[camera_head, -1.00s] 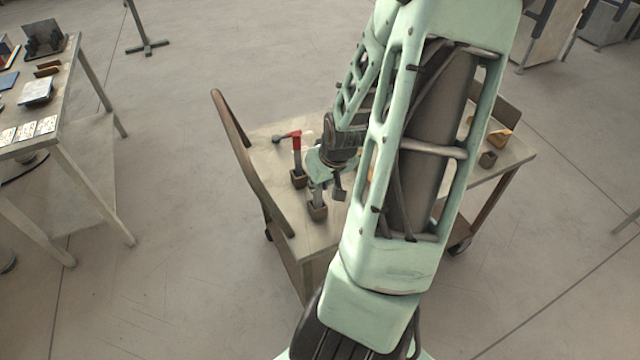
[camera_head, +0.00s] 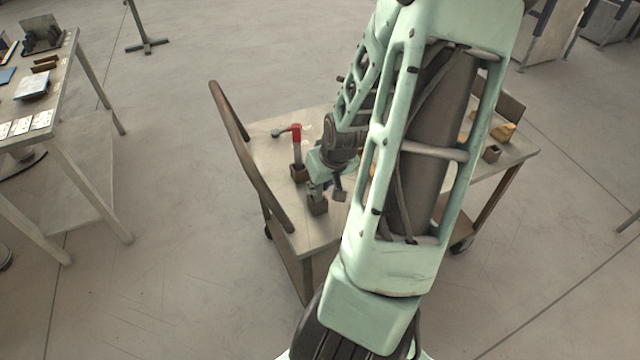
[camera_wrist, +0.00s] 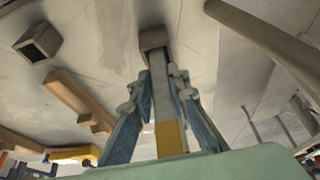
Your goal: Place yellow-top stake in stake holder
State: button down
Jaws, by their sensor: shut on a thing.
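My gripper (camera_wrist: 157,88) is shut on the yellow-top stake, with a finger on each side of its grey shaft. The stake's yellow top (camera_wrist: 170,138) is nearest the wrist camera. Its far end meets a brown square stake holder (camera_wrist: 153,38); how deep it sits in it I cannot tell. In the head view, my gripper (camera_head: 326,183) is right above this holder (camera_head: 317,206) on the cart, and the grey shaft shows between them, looking about upright. My arm hides part of the cart.
A red-top stake (camera_head: 297,146) stands in another holder (camera_head: 299,173) just behind. The cart's brown handle rail (camera_head: 245,150) rises on the left. A side table (camera_head: 60,95) stands apart.

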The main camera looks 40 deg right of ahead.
jog(key=shift+f, duration=0.35)
jog(key=c, duration=1.8)
grip_release()
jog(key=shift+o, duration=0.2)
jog(key=shift+r, duration=0.1)
jog(key=v, duration=0.7)
jog(key=shift+s+r, duration=0.15)
jog(key=shift+a, duration=0.15)
